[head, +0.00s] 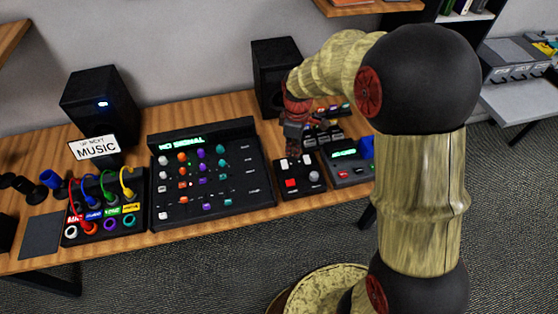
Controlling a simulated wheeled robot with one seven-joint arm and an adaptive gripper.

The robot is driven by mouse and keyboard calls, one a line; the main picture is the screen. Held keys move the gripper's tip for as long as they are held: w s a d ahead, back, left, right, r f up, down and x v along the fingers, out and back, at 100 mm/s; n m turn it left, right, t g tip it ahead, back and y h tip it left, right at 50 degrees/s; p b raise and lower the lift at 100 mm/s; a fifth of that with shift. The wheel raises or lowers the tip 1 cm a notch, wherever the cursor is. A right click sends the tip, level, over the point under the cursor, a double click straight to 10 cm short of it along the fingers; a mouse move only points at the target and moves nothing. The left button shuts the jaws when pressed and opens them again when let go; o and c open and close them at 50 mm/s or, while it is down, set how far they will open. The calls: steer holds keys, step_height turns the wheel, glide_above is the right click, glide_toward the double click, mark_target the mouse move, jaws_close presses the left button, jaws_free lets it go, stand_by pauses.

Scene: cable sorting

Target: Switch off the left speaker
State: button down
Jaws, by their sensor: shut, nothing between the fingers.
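The left speaker (100,108) is a black box at the back left of the desk. A small bluish-white light (102,104) glows on its front. The right speaker (273,75) is a similar black box at the back middle, partly hidden by my arm. No light shows on its visible part. My gripper (292,148) is over the right part of the desk, in front of the right speaker and well to the right of the left speaker. It looks shut and empty, and is small and partly blended with the dark devices behind it.
A mixer (212,176) reading "NO SIGNAL" fills the middle of the desk (140,240). A box with coloured cables (105,208) and a "MUSIC" sign (97,148) stand before the left speaker. A small box with a red button (298,178) lies below my gripper.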

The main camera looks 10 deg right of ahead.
mark_target(285, 163)
steer(key=shift+w+a+r+n+t, duration=0.15)
steer(key=shift+w+r+n, duration=0.1)
steer(key=shift+w+n, duration=0.65)
steer(key=shift+w+a+r+n+t, duration=0.1)
steer(key=shift+w+r+n+t, duration=0.3)
steer(key=shift+n, duration=0.85)
steer(key=shift+w+a+r+n+g, duration=0.1)
steer(key=shift+w+a+r+n, duration=0.05)
steer(key=shift+w+n, duration=0.8)
steer(key=shift+s+f, duration=0.1)
steer(key=shift+s, duration=0.05)
steer(key=f+b, duration=0.1)
steer(key=f, duration=0.3)
steer(key=w+f+b, duration=0.1)
steer(key=f+b, duration=0.1)
steer(key=f, duration=0.2)
steer(key=f+b, duration=0.1)
steer(key=f, duration=0.4)
steer(key=shift+w+b, duration=0.3)
steer(key=shift+b, duration=0.1)
steer(key=shift+w+f, duration=0.1)
steer(key=shift+f, duration=0.25)
steer(key=shift+f, duration=0.1)
steer(key=shift+w+f+p, duration=0.1)
steer(key=shift+f+p, duration=0.15)
steer(key=shift+p, duration=0.05)
